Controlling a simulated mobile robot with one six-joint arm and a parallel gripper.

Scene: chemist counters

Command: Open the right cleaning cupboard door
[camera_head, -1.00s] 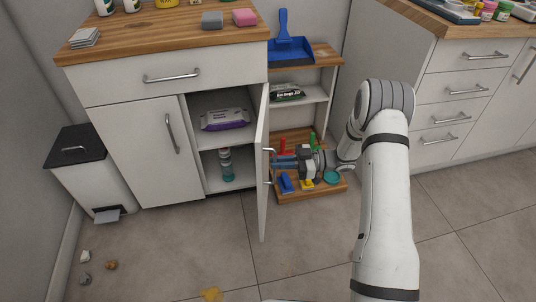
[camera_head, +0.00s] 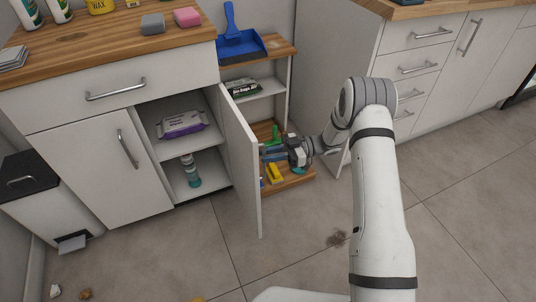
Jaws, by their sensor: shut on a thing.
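The right cleaning cupboard door (camera_head: 240,165) stands wide open, swung out towards me and seen nearly edge-on. Behind it the open compartment (camera_head: 207,165) shows a purple wipes pack (camera_head: 183,125) on the shelf and a teal and grey bottle (camera_head: 190,171) below. My gripper (camera_head: 268,154) is at the door's outer face, on its right side, where the handle is. It is shut on the handle, which is mostly hidden by the door edge and the fingers. The left door (camera_head: 88,167) is closed, with its own metal handle (camera_head: 128,149).
A low shelf unit (camera_head: 284,108) with a blue dustpan (camera_head: 239,42) and cleaning tools stands right behind my gripper. A black-lidded bin (camera_head: 25,177) is left of the cupboard. White drawers (camera_head: 405,85) stand at the right. The floor in front is mostly clear, with small debris.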

